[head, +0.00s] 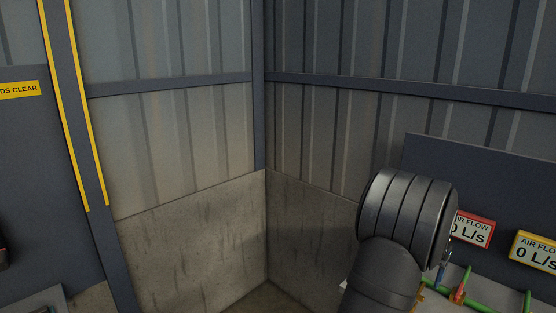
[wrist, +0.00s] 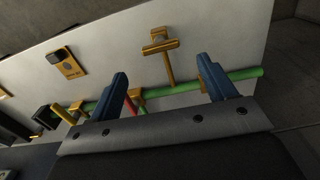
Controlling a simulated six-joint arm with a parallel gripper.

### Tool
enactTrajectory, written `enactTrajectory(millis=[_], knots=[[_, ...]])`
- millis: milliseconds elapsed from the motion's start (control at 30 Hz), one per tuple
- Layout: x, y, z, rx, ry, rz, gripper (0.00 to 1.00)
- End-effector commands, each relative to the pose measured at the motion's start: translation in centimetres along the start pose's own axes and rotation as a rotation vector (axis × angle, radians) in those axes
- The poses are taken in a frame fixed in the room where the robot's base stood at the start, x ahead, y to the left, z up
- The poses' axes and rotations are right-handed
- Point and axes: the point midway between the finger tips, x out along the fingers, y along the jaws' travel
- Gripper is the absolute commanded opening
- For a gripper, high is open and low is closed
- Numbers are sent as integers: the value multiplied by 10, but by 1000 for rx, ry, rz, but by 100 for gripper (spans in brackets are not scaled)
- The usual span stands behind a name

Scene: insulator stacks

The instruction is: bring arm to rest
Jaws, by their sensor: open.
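My gripper (wrist: 163,88) shows in the wrist view with its two blue fingers spread apart and nothing between them that it grips. Behind and between the fingers are a green pipe (wrist: 243,77) and a brass T-shaped fitting (wrist: 160,42) on a pale panel (wrist: 215,40). I cannot tell how far the fingers are from the pipe. In the head view, a dark ribbed joint of my arm stands at the lower right, and the gripper itself is not visible there.
Two "AIR FLOW 0 L/s" signs, one red-framed (head: 474,230) and one yellow-framed (head: 535,250), sit at the right near green pipes (head: 481,302). An empty corner of metal and concrete walls (head: 190,240) fills the middle. A yellow-edged post (head: 78,110) stands at left.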

Motion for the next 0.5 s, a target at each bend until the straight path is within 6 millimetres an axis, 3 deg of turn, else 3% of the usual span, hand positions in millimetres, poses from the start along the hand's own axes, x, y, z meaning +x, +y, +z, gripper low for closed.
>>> enactTrajectory(millis=[200,500], knots=[[41,0,0,0,-2,0,76],[66,0,0,0,1,0,76]])
